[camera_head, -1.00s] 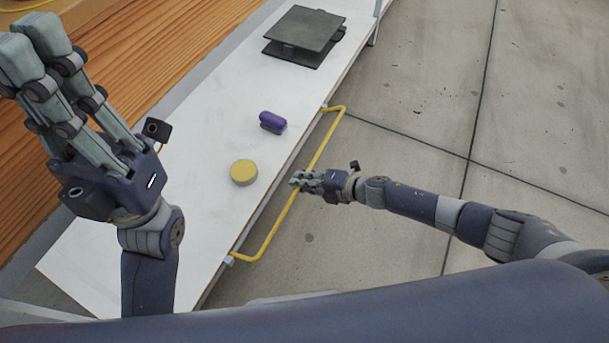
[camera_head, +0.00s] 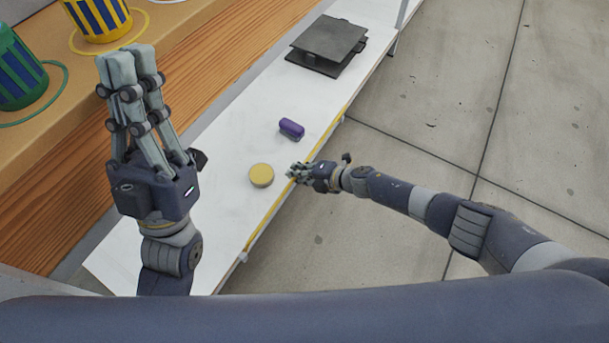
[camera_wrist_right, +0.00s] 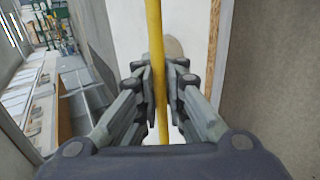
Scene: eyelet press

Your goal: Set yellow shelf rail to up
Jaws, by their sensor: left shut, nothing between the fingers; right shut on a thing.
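The yellow shelf rail (camera_head: 270,219) runs along the right long edge of the white shelf (camera_head: 222,145) in the head view. It looks close to the shelf edge there. My right gripper (camera_head: 293,173) is shut on the rail near its middle. In the right wrist view the rail (camera_wrist_right: 154,60) passes between the fingers of my right gripper (camera_wrist_right: 160,85). My left gripper (camera_head: 130,55) is shut and empty, raised over the left side of the shelf, apart from the rail.
On the shelf are a round yellow-topped piece (camera_head: 262,175), a purple piece (camera_head: 291,129) and a dark two-plate stand (camera_head: 328,45). A wooden surface at left holds a green-and-blue bin (camera_head: 18,75) and a yellow-and-blue bin (camera_head: 100,18). Floor at right is clear.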

